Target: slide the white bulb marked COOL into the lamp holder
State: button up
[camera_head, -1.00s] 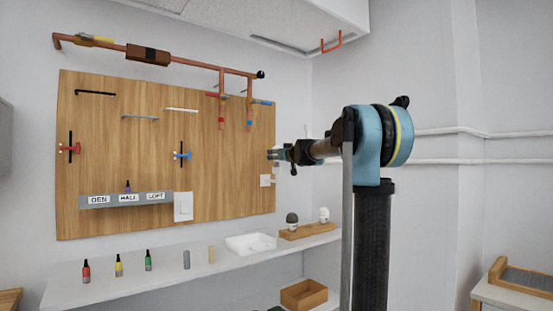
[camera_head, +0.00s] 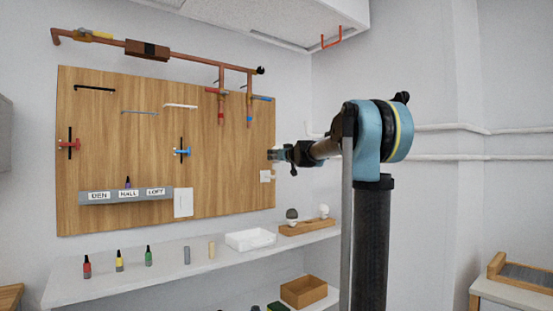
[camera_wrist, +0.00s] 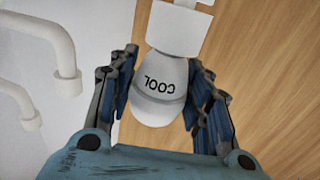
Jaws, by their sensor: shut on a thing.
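The white bulb marked COOL (camera_wrist: 159,88) is between the fingers of my gripper (camera_wrist: 163,100) in the wrist view, its lettering upside down. My gripper is shut on it, a blue-padded finger on each side. The bulb's narrow end meets the white lamp holder (camera_wrist: 178,30) at the top of the wrist view. I cannot tell how far it sits inside. In the head view my gripper (camera_head: 276,155) is at the right edge of the wooden board, and the bulb and holder are too small or hidden to make out.
The wooden board (camera_head: 100,135) carries hooks, valves and a labelled rail. Below, a white shelf (camera_head: 215,268) holds several small bottles, a white tray (camera_head: 250,231) and a wooden rack (camera_head: 306,229) with two rounded items. White pipes (camera_wrist: 50,45) run left of the gripper in the wrist view.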

jog(key=o, duration=1.2)
jog(key=shift+c, duration=0.2)
jog(key=shift+f, duration=0.1)
jog(key=v, duration=1.2)
jog(key=s+a+f+n+g, duration=0.15)
jog(key=s+f+g, duration=0.25)
jog(key=s+f, duration=0.85)
jog(key=s+a+f+m+g, duration=0.15)
jog(key=s+f+g, duration=0.25)
jog(key=s+f, duration=0.8)
jog(key=s+d+f+m+g+h, duration=0.1)
jog(key=s+d+f+g+h, duration=0.1)
jog(key=s+d+f, duration=0.2)
jog(key=s+d+f+m+g+h, duration=0.2)
jog(key=s+d+f, duration=0.3)
jog(key=s+f, duration=0.5)
jog(key=s+d+f+m+g+h, duration=0.1)
jog(key=s+d+f+g+h, duration=0.1)
jog(key=s+f, duration=0.6)
notch_tip(320, 180, down, 5)
jog(key=d+h, duration=0.1)
jog(key=d, duration=0.1)
jog(key=shift+d+m, duration=0.3)
jog(key=shift+m, duration=0.1)
